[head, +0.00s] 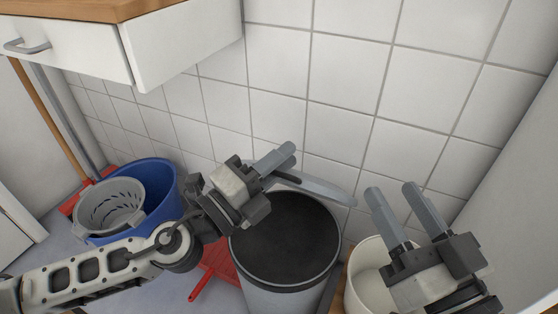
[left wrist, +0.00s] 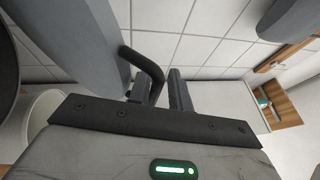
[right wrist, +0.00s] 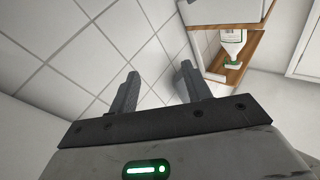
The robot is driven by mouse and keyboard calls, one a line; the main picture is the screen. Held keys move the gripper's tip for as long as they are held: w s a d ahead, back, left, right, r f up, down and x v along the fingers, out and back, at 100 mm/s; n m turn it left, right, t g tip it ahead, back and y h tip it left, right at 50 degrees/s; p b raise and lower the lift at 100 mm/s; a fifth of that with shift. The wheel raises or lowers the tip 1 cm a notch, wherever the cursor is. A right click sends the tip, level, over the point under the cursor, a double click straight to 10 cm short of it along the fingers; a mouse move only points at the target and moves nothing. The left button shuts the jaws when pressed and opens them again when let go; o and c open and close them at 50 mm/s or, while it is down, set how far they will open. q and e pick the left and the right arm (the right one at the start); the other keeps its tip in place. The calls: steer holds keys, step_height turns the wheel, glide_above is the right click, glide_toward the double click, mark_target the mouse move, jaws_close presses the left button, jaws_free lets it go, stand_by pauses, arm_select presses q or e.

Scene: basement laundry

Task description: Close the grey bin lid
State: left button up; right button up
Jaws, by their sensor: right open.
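The grey bin (head: 283,290) stands on the floor at lower centre of the head view, its dark mouth uncovered. Its grey lid (head: 325,187) is raised behind the mouth, seen nearly edge-on; it shows large in the left wrist view (left wrist: 75,35). A dark curved handle (left wrist: 152,65) is on the lid. My left gripper (head: 280,158) is at the lid's left part, with its fingers close about the handle; it looks shut on it, though the lid partly hides the contact. My right gripper (head: 392,203) is open and empty, right of the bin.
A white round container (head: 366,278) stands right of the bin, beneath my right gripper. A blue bucket (head: 165,185) with a grey basket (head: 108,207) is at left. A red dustpan (head: 218,262) lies beside the bin. A tiled wall (head: 350,90) is close behind; a white drawer (head: 185,50) overhangs upper left.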

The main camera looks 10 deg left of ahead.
arm_select(q)
steer(key=b+v, duration=0.3)
steer(key=v, duration=1.3)
arm_select(e)
steer(key=r+n+y, duration=0.1)
steer(key=n, duration=0.1)
steer(key=r+n+t+y, duration=0.1)
steer(key=r, duration=0.1)
steer(key=r+n+t+y, duration=0.1)
steer(key=r+n+y, duration=0.1)
steer(key=shift+s+r+n, duration=0.15)
steer(key=shift+s+n, duration=0.1)
steer(key=shift+n, duration=0.05)
arm_select(q)
steer(key=shift+w, duration=0.1)
